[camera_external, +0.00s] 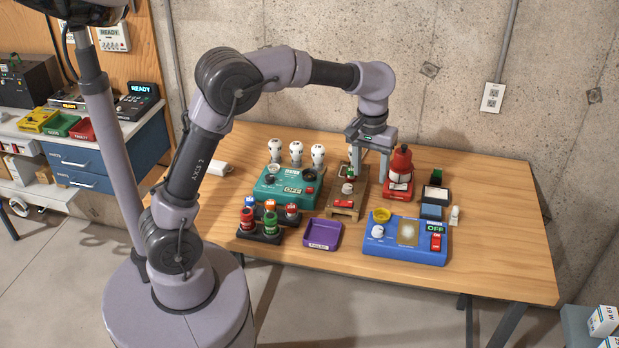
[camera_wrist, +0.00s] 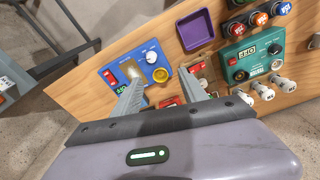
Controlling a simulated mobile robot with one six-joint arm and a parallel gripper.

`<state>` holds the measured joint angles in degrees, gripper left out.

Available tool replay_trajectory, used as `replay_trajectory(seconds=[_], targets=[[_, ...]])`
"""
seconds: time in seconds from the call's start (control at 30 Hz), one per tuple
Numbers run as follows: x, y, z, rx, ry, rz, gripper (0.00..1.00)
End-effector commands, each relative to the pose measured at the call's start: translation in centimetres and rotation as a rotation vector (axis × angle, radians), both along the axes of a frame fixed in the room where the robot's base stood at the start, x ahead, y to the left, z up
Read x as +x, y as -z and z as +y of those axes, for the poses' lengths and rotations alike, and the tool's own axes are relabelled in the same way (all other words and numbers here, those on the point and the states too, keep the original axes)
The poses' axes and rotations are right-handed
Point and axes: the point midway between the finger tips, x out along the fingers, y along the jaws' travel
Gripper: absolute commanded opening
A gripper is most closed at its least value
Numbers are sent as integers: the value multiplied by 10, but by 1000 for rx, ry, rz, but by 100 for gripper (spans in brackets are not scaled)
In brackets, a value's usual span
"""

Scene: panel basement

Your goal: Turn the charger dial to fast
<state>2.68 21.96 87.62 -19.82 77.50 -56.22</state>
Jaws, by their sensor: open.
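My gripper (camera_external: 369,172) is open and empty, pointing down above the back middle of the table, between a wooden board (camera_external: 334,205) with a small white knob (camera_external: 348,188) and a red fire-extinguisher-like item (camera_external: 400,175). Its two fingers also show in the wrist view (camera_wrist: 160,92). A blue unit (camera_external: 395,255) carries a white dial (camera_external: 378,231), a yellow ring, a pale pad, a red switch and a display reading OFF. A teal unit (camera_external: 264,199) has a dial (camera_external: 271,180) and another OFF display. I cannot read which is the charger or any dial setting. My gripper touches neither unit.
A purple tray (camera_external: 322,235) lies between the units. Red and green cylinders stand in a black rack (camera_external: 259,236) at front left, with white bulbs (camera_external: 296,152) behind the teal unit. The table's right side (camera_external: 505,240) is clear.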

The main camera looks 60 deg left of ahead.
Motion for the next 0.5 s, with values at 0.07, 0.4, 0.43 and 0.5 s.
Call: replay_trajectory(seconds=[0.07, 0.4, 0.43, 0.5], targets=[[25, 5, -8, -20, -90, 47, 50], [42, 71, -14, -36, -183, 87, 50], [42, 81, -14, -37, -183, 87, 50], [42, 104, -14, -36, -183, 87, 50]])
